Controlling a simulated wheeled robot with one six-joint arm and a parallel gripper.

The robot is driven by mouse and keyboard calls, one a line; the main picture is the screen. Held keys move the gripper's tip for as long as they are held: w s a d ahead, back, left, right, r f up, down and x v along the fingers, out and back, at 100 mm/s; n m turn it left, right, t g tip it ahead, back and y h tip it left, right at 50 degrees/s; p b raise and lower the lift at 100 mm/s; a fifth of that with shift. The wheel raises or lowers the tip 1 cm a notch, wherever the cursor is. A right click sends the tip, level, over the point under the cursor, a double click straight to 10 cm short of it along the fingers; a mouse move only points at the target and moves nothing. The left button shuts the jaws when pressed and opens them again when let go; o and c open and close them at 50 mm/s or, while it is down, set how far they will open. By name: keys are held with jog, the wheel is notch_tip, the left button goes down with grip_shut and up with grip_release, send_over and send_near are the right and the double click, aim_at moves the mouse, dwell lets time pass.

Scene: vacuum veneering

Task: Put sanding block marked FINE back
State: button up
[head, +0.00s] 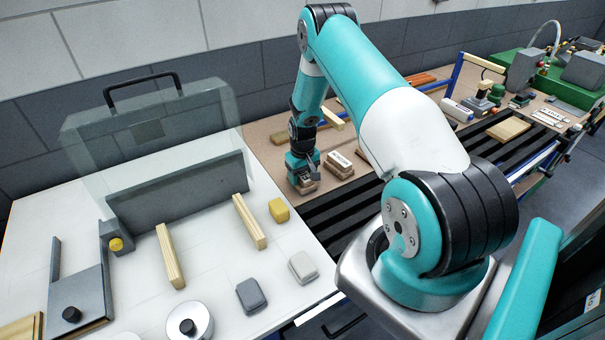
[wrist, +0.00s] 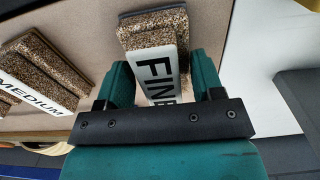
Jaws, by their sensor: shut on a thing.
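My gripper (wrist: 165,92) is shut on the sanding block marked FINE (wrist: 152,30). In the wrist view the block is brown and speckled with a white label, and the jaws stand on either side of it. The label's last letters are partly hidden by the gripper. In the head view my gripper (head: 304,176) is low over the brown bench board (head: 268,140), with the block (head: 306,187) just under it. I cannot tell whether the block touches the board. A second block marked MEDIUM (wrist: 40,85) lies to the left in the wrist view; it also shows in the head view (head: 340,163).
Left of my gripper is a white table (head: 215,255) with a grey fence under a clear guard (head: 150,125), wooden strips (head: 170,257) and small grey and yellow blocks. Black slats (head: 345,205) run along the board's front. My arm hides part of the bench behind.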

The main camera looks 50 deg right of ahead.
jog(key=shift+f, duration=0.1)
jog(key=o, duration=0.9)
jog(key=shift+o, duration=0.2)
jog(key=shift+r, duration=0.25)
jog(key=shift+r+b, duration=0.25)
jog(key=shift+b, duration=0.05)
notch_tip(320, 180, up, 11)
jog(key=b, duration=0.4)
jog(key=shift+r, duration=0.15)
